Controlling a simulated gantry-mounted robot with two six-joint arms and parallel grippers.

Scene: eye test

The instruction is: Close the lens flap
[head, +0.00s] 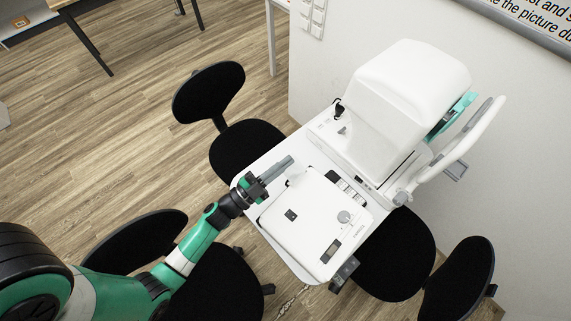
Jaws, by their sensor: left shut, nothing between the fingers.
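A large white eye-test machine (411,75) stands on a white table (290,262). A teal part (452,112) shows on the machine's far right side, near a curved white rest (478,137). I cannot tell whether this teal part is the lens flap, and no flap shows clearly as open or closed. My left gripper (285,163) comes in from the lower left. It is shut and empty, above the table's left edge, to the left of the machine and apart from the teal part. My right gripper is not in view.
A flat white unit (316,222) with a round knob (344,217) lies in front of the machine. Black chairs (208,90) stand around the table, some partly hidden. A white wall (322,65) is behind. Open wooden floor (140,130) lies to the left.

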